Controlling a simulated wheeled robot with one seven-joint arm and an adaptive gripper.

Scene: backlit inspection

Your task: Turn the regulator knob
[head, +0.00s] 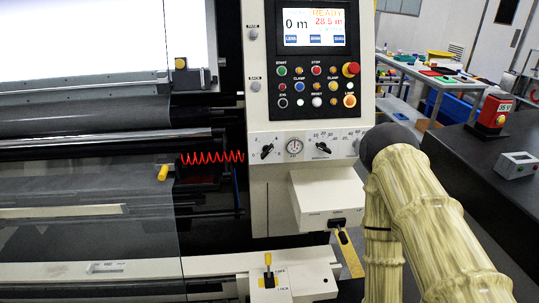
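The cream machine panel (258,200) carries a left black pointer knob (267,151), a round gauge (294,147) and a right black pointer knob (322,147) with a numbered scale around it. Which of the two knobs is the regulator knob I cannot tell for sure. Both are unobstructed. My arm, with a pale yellow ribbed covering and a dark rounded joint, stands at the right and overlaps the panel's right edge. My gripper is not in view, so its distance to the knobs cannot be told.
Above the knobs are several coloured buttons (316,86) and a screen (310,25). A white box (326,198) juts out below. A yellow-handled lever (268,268) stands lower left. At right, a dark table (470,165) holds a red device (493,115) and a grey box (516,165).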

